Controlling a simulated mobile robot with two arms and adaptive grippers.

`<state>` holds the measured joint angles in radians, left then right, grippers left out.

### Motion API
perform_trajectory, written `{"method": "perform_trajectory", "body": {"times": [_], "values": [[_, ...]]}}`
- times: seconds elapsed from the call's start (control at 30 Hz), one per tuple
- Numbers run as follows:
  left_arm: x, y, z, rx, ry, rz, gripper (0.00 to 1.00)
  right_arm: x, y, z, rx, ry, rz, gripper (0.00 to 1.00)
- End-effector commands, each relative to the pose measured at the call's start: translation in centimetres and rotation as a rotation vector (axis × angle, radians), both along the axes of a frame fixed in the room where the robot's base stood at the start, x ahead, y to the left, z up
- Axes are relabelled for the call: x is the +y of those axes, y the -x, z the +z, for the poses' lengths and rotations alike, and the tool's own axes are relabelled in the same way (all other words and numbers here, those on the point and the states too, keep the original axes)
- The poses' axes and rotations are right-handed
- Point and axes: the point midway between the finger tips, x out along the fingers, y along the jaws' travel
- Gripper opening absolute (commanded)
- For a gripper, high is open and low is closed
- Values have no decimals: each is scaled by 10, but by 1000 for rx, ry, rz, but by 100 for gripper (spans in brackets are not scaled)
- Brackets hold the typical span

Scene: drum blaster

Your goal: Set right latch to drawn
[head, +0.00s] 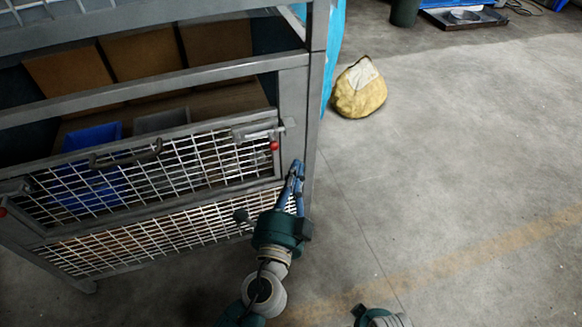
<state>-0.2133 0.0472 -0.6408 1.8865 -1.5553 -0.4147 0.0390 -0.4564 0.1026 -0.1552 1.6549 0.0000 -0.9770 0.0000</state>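The right latch (258,130) is a grey metal bolt at the top right corner of the mesh gate (150,172). A red knob (274,146) hangs below its right part. The bolt's end reaches over to the cage's corner post (298,112). My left gripper (298,165) has blue fingers and is right of and below the latch, in front of the post's lower part. Its fingertips come close together with nothing seen between them, and they look apart from the latch. Of my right arm only a small part shows at the bottom edge; its gripper is out of view.
The gate has a dark handle (125,155) and another red knob (3,212) at its left end. A blue bin (92,137) and boxes (140,54) are inside the cage. A yellow sack (360,92) lies behind. The floor at right is clear.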

Motion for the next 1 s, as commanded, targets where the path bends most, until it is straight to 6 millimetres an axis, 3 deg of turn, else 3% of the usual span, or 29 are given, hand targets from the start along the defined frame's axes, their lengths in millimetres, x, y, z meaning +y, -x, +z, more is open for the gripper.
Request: {"method": "perform_trajectory", "body": {"times": [0.37, 0.43, 0.6, 1.0], "values": [[-17, -79, 8, -2, 0, 0, 0, -3, 23, -36, 23, 2, 5, 40], [-1, -74, 2, 1, -5, 2, 0, -3, 26, -40, 26, 2, 5, 40], [17, -71, -2, 1, -1, 0, 0, -4, 29, -44, 28, 3, 6, 40], [23, -70, -3, 0, 0, 0, 0, -4, 30, -46, 29, 4, 6, 40]]}}
